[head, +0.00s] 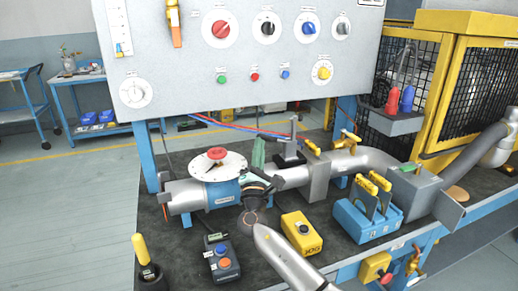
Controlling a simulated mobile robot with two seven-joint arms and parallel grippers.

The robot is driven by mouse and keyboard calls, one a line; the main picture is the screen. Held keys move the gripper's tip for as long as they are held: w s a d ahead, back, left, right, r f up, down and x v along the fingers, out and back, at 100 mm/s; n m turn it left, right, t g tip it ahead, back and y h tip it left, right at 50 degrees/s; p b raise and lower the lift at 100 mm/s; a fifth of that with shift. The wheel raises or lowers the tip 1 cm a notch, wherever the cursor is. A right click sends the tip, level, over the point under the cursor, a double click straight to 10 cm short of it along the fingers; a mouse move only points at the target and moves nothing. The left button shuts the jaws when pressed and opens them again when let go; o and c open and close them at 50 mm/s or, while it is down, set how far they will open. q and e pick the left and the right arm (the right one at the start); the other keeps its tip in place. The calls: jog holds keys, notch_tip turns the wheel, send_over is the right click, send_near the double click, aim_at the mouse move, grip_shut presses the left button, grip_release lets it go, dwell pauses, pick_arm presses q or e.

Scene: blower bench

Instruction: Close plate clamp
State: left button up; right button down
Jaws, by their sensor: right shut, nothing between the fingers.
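A grey clamp-like piece with an upright lever (292,139) stands on a dark block behind the pipe. I cannot tell for sure that it is the plate clamp. A grey housing (319,176) on the pipe has a yellow-topped piece at its upper edge. My right gripper (262,184) is shut and empty, in front of the pipe and just right of the blue-collared valve body. It hides part of the pipe there. Whether it touches the pipe cannot be told. My left gripper is not in view.
A round white flange with a red knob (217,154) tops the pipe at left. A yellow box (301,234), a blue holder with yellow-topped plates (352,221) and a handheld control box (222,260) stand in front. A control panel (180,70) rises behind.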

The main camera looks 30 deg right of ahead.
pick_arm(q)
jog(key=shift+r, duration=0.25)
pick_arm(e)
jog(key=shift+r+m+g+h, duration=0.3)
jog(key=shift+m, duration=0.1)
pick_arm(q)
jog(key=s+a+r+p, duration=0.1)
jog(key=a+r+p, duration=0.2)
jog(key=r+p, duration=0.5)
jog(key=p, duration=0.3)
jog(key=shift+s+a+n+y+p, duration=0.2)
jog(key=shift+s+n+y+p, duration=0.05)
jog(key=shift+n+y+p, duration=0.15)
pick_arm(e)
jog(key=s+d+r+m+g+y, duration=0.1)
jog(key=d+r+m+g, duration=0.4)
jog(key=m, duration=0.5)
notch_tip(320, 180, up, 2)
jog(key=shift+s+d+r+g, duration=0.1)
jog(key=shift+s+d+g, duration=0.1)
jog(key=shift+d+g, duration=0.25)
